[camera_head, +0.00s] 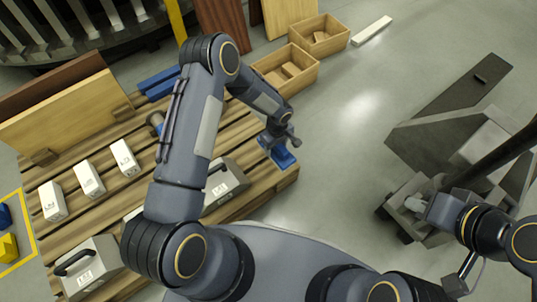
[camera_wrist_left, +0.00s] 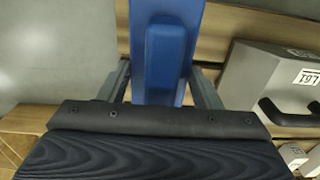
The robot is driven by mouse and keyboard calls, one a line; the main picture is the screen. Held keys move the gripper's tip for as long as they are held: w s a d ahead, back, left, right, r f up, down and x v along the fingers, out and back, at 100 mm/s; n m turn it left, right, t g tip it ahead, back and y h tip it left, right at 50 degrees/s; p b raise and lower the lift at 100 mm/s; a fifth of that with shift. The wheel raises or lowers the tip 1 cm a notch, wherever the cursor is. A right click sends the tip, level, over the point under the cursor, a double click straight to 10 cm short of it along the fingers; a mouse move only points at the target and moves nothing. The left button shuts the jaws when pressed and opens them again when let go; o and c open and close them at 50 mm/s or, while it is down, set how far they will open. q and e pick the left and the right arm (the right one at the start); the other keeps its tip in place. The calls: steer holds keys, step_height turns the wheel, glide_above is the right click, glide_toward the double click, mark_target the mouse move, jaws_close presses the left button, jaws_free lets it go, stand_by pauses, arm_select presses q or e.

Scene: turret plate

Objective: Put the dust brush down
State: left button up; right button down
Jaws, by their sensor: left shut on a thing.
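The dust brush is blue, and it shows at the right corner of the slatted wooden bench (camera_head: 284,180) in the head view (camera_head: 284,157). My left gripper (camera_head: 277,139) is shut on it. In the left wrist view the blue brush (camera_wrist_left: 165,50) runs up between the two fingers of the left gripper (camera_wrist_left: 162,88). Its bristles are not visible, and I cannot tell whether it touches the bench top. My right gripper (camera_head: 416,204) is at the right, away from the bench, over a dark grey machine; its jaws are too small to read.
A grey case (camera_head: 225,183) with a dark handle lies on the bench close to the brush, also in the wrist view (camera_wrist_left: 275,80). White labelled blocks (camera_head: 88,180) stand further left. Wooden bins (camera_head: 290,72) are behind. Grey floor (camera_head: 335,165) is clear right of the bench.

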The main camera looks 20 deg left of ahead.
arm_select(q)
steer(key=f, duration=0.1)
steer(key=a+f, duration=0.1)
steer(key=a+f+b, duration=0.1)
steer(key=shift+w+a+f, duration=0.15)
steer(key=shift+w+a, duration=0.1)
steer(key=shift+w, duration=0.05)
steer(key=f, duration=0.1)
steer(key=f+b, duration=0.1)
steer(key=f, duration=0.1)
steer(key=shift+a+f, duration=0.3)
steer(key=shift+f, duration=0.05)
steer(key=shift+w, duration=0.1)
steer(key=shift+r, duration=0.1)
steer(key=shift+f+b, duration=0.25)
steer(key=shift+b, duration=0.1)
steer(key=o, duration=0.9)
steer(key=shift+r, duration=0.1)
